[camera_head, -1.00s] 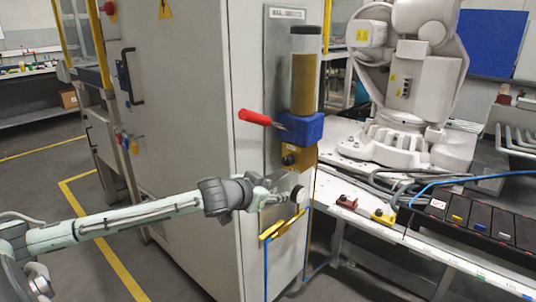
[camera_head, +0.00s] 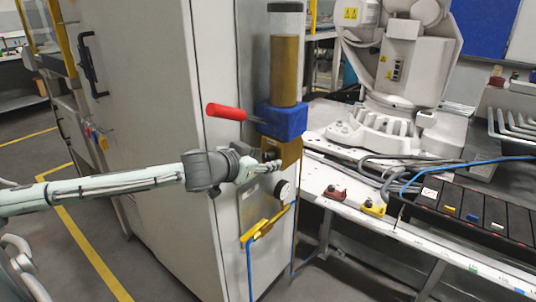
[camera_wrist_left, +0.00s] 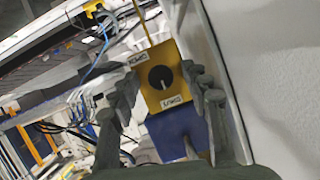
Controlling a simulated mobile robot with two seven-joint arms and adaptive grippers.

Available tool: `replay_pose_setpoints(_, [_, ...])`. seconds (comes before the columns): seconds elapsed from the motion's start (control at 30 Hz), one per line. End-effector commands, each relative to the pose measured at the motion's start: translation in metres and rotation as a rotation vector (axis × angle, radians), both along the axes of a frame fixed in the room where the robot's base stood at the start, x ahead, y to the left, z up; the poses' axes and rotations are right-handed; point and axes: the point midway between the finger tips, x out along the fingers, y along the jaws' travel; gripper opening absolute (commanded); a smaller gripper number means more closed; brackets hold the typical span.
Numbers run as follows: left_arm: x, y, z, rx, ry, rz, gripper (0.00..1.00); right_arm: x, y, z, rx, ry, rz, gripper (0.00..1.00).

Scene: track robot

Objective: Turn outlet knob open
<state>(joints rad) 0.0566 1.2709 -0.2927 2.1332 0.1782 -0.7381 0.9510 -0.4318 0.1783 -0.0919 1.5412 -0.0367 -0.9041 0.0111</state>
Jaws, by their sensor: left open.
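The outlet knob is a round black knob (camera_wrist_left: 161,77) with a pale pointer mark, on a yellow block with small white labels. In the head view the brass-yellow block (camera_head: 291,152) sits under a blue block (camera_head: 283,121), and the knob is largely hidden by my gripper. My left gripper (camera_head: 272,164) reaches in from the left, close to the block. In the left wrist view its open fingers (camera_wrist_left: 158,84) stand on either side of the knob, with nothing held. I cannot tell whether they touch it. My right gripper is not in view.
A red lever handle (camera_head: 226,112) sticks out left above my gripper. A round white gauge (camera_head: 283,190) and a yellow fitting with a blue hose (camera_head: 264,226) are below. The large cabinet (camera_head: 160,100) stands at the left. A white robot arm (camera_head: 395,80) stands on the table at the right.

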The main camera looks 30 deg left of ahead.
Motion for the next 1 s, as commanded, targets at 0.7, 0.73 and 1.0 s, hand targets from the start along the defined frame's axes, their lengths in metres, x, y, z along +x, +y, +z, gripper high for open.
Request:
replay_pose_setpoints(0.7, [-0.0003, -0.0002, -0.0006, 0.001, 0.000, 0.001, 0.00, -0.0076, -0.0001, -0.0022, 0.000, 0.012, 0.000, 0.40])
replay_pose_setpoints(0.73, [-0.0003, -0.0002, -0.0005, 0.001, 0.000, 0.001, 0.00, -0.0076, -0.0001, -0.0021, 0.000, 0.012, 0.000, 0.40])
replay_pose_setpoints(1.0, [-0.0001, -0.0005, -0.0003, 0.036, -0.004, 0.001, 0.00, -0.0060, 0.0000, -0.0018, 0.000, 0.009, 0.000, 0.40])
